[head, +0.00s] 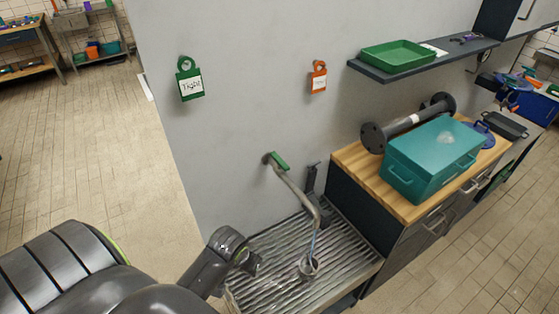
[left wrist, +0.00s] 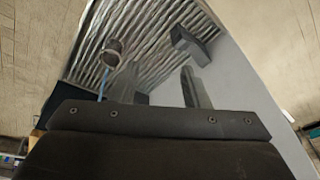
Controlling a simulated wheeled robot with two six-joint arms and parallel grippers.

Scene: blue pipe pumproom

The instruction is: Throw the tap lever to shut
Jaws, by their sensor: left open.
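The tap (head: 297,187) comes out of the grey wall. A thin pale-blue stream runs from the spout into a small metal cup (head: 308,266) on the tray. The cup also shows in the left wrist view (left wrist: 112,52). My left gripper (head: 250,262) is low over the tray's left side, below and apart from the lever. In the left wrist view its fingers (left wrist: 158,86) stand apart and empty. The lever does not show there. My right gripper is out of view.
A green "Tight" tag (head: 190,82) and an orange tag (head: 319,78) hang on the wall. A wooden-topped cabinet with a teal box (head: 425,165) is at right. The wall around the lever is clear.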

